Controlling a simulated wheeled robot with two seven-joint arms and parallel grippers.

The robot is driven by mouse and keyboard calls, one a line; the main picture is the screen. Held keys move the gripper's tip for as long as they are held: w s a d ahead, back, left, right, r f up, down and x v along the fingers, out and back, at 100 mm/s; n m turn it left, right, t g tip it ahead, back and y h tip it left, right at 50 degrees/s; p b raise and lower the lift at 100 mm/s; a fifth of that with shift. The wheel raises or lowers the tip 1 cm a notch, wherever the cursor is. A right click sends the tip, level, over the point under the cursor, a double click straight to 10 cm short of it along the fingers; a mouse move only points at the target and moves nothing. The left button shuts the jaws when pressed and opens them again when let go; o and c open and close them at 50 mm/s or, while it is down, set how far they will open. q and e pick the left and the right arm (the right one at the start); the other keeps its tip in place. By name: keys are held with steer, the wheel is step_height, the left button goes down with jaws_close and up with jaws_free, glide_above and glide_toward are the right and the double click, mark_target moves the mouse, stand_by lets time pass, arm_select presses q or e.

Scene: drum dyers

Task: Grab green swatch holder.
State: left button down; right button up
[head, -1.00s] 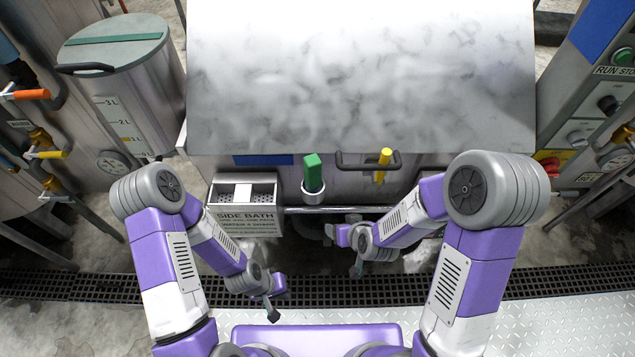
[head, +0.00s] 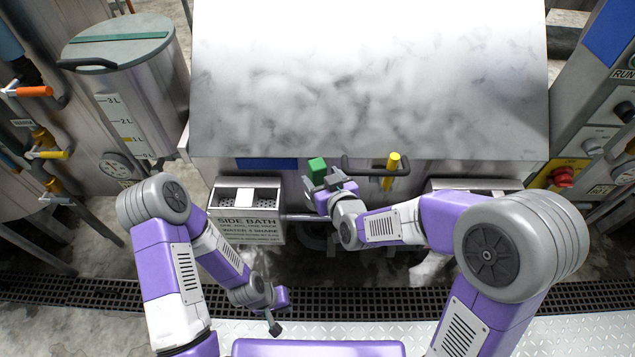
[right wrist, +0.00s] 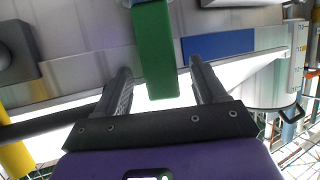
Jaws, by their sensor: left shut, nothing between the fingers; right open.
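The green swatch holder (head: 317,165) stands upright at the front of the machine, its lower part hidden behind my right gripper in the head view. My right gripper (head: 325,184) is open and right at the holder. In the right wrist view, the green holder (right wrist: 155,55) reaches down between the two open fingers of the right gripper (right wrist: 160,82), with a gap visible on each side. My left gripper (head: 273,328) is shut and empty, low above the floor, well away from the holder.
A side bath box (head: 247,228) stands left of the holder. A yellow handle (head: 392,170) and a dark bar handle (head: 352,166) are just to its right. A horizontal rail (head: 300,217) runs below. A lidded drum (head: 130,85) stands at the left, a control panel (head: 600,120) at the right.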

steer(key=shift+x, duration=1)
steer(key=c, duration=1.2)
steer(key=shift+r, duration=0.1)
